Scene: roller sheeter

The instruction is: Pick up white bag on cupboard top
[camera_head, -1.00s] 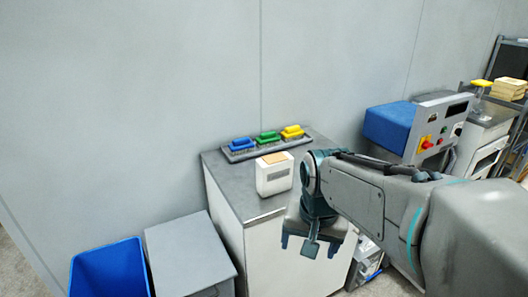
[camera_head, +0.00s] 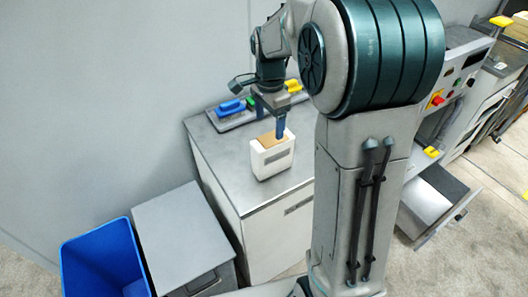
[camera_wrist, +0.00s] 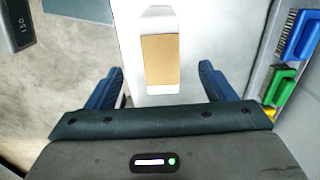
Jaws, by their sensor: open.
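The white bag (camera_head: 270,160) stands upright on the grey cupboard top (camera_head: 228,147). It is box-shaped with a brown top and a small dark label on its front. In the wrist view the bag (camera_wrist: 160,20) lies between and slightly ahead of my blue fingers, with space on both sides. My gripper (camera_head: 270,120) points down, just above the bag, and one finger overlaps its top edge in the head view. In the wrist view my gripper (camera_wrist: 160,82) is open and empty. I cannot tell the exact height gap.
A grey tray (camera_head: 214,117) with blue, green and yellow brushes sits behind the bag, near the wall. A blue bin (camera_head: 95,262) and a grey lidded bin (camera_head: 180,240) stand left of the cupboard. A machine with a control panel (camera_head: 450,88) is at right.

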